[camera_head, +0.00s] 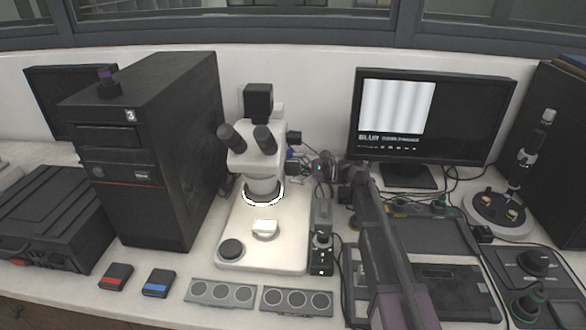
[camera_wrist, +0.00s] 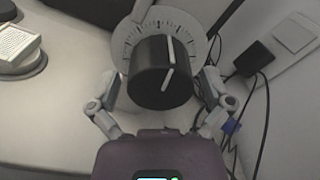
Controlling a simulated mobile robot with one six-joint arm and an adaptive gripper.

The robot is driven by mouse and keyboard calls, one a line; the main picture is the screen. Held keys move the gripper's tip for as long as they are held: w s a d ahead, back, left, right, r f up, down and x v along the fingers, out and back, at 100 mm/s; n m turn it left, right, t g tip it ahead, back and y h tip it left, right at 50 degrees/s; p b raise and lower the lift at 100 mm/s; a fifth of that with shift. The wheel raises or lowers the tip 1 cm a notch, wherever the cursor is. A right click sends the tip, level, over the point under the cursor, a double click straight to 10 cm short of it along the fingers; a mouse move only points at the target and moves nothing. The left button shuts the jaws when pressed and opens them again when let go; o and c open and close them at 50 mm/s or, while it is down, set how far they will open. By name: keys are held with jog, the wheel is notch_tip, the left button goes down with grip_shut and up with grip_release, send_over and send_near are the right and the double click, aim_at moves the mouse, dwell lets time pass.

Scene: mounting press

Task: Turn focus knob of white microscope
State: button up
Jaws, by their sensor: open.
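The white microscope (camera_head: 283,213) stands mid-bench in the head view, with dark eyepieces and a lit ring under its head. Dark knobs stick out on its right side, an upper one (camera_head: 294,137) and a lower one (camera_head: 292,168). In the wrist view a black knob (camera_wrist: 150,75) with a white line sits in front of a graduated white dial (camera_wrist: 168,22). My gripper (camera_wrist: 161,82) is open, with one finger on each side of this knob. I cannot tell whether the fingers touch it. In the head view my gripper (camera_head: 322,168) is just right of the lower knob, partly hidden by my arm.
A black computer tower (camera_head: 150,150) stands left of the microscope. A monitor (camera_head: 450,110) stands behind my arm on the right. A small black box (camera_head: 322,240) stands close to the microscope base. Cables and a wall plug (camera_wrist: 257,60) are to the right of the knob.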

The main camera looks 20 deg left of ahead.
jog(key=shift+a, duration=0.2)
jog(key=c, duration=1)
jog(key=shift+c, duration=0.2)
jog(key=shift+n, duration=0.5)
jog(key=n, duration=1)
jog(key=shift+r, duration=0.1)
